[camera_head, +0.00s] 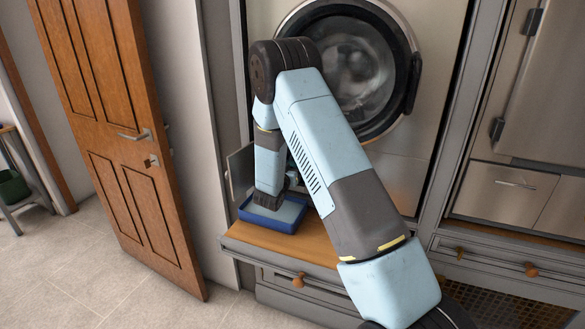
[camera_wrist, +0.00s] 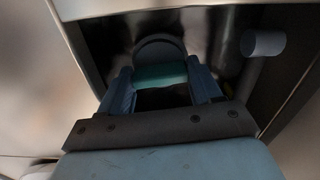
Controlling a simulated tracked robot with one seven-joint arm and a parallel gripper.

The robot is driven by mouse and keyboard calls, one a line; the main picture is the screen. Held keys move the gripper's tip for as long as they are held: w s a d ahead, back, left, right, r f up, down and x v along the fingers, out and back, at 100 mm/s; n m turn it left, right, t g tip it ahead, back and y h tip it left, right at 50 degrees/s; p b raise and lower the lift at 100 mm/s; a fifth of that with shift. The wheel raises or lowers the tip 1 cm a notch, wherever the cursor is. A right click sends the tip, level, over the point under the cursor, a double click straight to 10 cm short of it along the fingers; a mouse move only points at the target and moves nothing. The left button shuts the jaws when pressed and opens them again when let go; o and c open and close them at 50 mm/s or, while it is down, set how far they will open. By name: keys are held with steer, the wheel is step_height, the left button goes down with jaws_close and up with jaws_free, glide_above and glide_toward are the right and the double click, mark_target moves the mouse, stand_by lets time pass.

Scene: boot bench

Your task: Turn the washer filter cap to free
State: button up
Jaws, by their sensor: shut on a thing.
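The washer (camera_head: 400,172) stands behind my arm, with its round glass door closed. In the wrist view a dark recess holds the round filter cap (camera_wrist: 159,46), which has a teal-green grip bar (camera_wrist: 160,76) across its front. My gripper (camera_wrist: 162,84) reaches into the recess, with one blue finger at each end of the bar. It is shut on the cap's bar. In the head view my arm hides the cap, the recess and most of the gripper. How far the cap is turned cannot be told.
A small flap (camera_head: 240,172) stands open left of my wrist. A blue tray (camera_head: 282,224) sits below it on the wooden bench top (camera_head: 310,240). A pale cylinder (camera_wrist: 263,43) projects at the recess's right. A wooden door (camera_head: 120,140) stands at left, with clear floor around it.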

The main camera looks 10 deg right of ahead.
steer(key=n, duration=0.5)
steer(key=shift+w+a+r, duration=0.1)
steer(key=shift+a, duration=0.25)
steer(key=n, duration=0.4)
steer(key=shift+a+n, duration=0.1)
steer(key=shift+n, duration=0.2)
steer(key=n, duration=0.4)
steer(key=shift+n, duration=1.6)
steer(key=shift+f, duration=0.2)
steer(key=o, duration=0.8)
steer(key=shift+d, duration=0.2)
